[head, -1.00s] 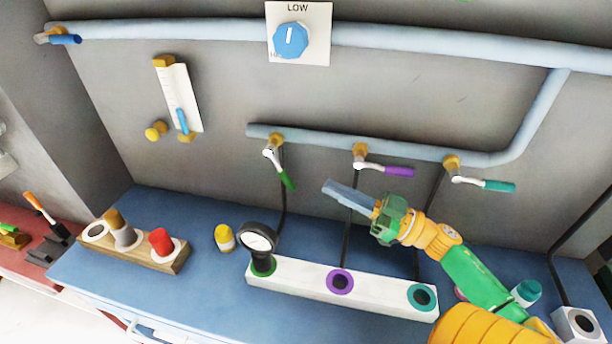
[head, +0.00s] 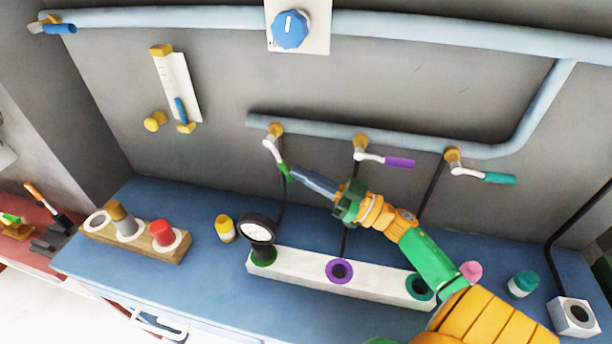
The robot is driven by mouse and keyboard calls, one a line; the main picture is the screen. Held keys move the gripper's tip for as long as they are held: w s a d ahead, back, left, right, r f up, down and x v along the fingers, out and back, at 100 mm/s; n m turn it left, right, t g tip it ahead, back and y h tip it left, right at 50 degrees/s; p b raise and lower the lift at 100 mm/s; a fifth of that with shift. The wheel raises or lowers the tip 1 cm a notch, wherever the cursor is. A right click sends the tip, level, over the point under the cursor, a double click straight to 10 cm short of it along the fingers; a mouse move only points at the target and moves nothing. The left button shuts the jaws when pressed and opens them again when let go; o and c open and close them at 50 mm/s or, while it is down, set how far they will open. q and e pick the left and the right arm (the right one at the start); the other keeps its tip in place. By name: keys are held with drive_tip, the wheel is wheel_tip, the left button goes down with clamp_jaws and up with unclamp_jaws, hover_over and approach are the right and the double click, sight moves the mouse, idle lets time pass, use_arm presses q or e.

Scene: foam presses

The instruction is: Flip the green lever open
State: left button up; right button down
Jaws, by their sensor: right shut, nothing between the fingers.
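The green lever (head: 283,169) hangs from a brass valve (head: 275,131) on the lower pipe, its handle pointing down and slightly right. My right gripper (head: 294,172) is shut and empty, its tips right beside the green handle on its right side. I cannot tell whether they touch it. The fingers hide part of the lower handle. My left gripper is not in view.
A purple lever (head: 398,162) and a teal lever (head: 498,178) point right on the same pipe (head: 320,136). Below, a gauge (head: 257,229) stands in the green-ringed socket of a white block (head: 300,269). A yellow-capped jar (head: 225,228) stands to its left.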

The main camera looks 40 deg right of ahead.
sight(293, 180)
drive_tip(key=f+t+b, duration=0.1)
drive_tip(key=b, duration=0.2)
drive_tip(key=w+a+f+t+y+b, duration=0.1)
drive_tip(key=b, duration=0.1)
drive_tip(key=shift+w+a+f+m+t+b, duration=0.1)
drive_tip(key=shift+w+f+m+t+b, duration=0.1)
drive_tip(key=shift+m+t+b, duration=0.15)
drive_tip(key=shift+w+a+f+b, duration=0.2)
drive_tip(key=shift+w+a+b, duration=0.25)
drive_tip(key=shift+w+a, duration=0.2)
drive_tip(key=shift+f, duration=0.1)
